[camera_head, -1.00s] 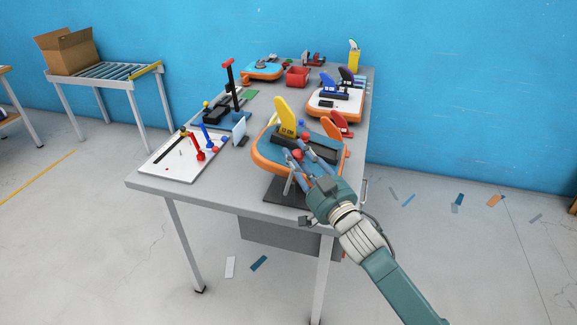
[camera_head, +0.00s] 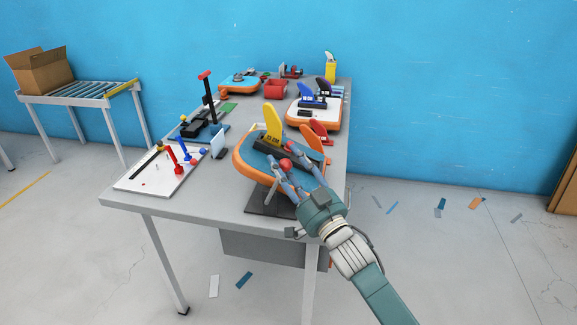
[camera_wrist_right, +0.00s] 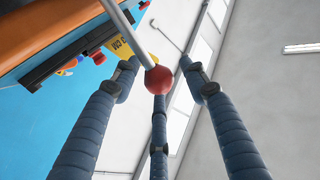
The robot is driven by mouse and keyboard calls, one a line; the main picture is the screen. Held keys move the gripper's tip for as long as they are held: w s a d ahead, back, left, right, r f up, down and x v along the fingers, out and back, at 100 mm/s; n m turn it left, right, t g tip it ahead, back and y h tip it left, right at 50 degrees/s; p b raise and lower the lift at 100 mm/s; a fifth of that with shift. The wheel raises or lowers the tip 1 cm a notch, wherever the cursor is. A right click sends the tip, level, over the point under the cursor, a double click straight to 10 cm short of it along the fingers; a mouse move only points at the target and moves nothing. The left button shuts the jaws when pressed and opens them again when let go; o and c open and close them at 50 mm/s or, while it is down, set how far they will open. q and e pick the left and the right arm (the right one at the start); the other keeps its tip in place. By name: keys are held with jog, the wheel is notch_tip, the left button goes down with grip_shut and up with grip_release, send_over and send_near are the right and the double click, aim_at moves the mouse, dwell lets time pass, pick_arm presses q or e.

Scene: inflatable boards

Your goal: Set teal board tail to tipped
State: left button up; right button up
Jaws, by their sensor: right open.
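The teal board (camera_head: 250,163) with an orange rim lies on a dark stand at the near end of the table. A yellow fin (camera_head: 272,124) stands up from its dark bar, and an orange fin (camera_head: 312,143) is to its right. A red ball (camera_head: 286,163) shows over the board. In the right wrist view the red ball (camera_wrist_right: 159,79) tops a grey rod and appears between my fingers; I cannot tell whether they touch it. My right gripper (camera_head: 294,165) is open at the board's near side, partly hiding it. My left gripper is out of view.
The grey table (camera_head: 160,206) also holds a white panel (camera_head: 150,177) with red and blue levers, a white board (camera_head: 316,112) with blue fins and a red bin (camera_head: 277,89). A roller stand with a cardboard box (camera_head: 40,72) is at left.

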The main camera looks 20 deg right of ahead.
jog(key=shift+s+f, duration=0.2)
jog(key=v, duration=1.1)
jog(key=shift+s, duration=0.35)
jog(key=shift+r, duration=0.1)
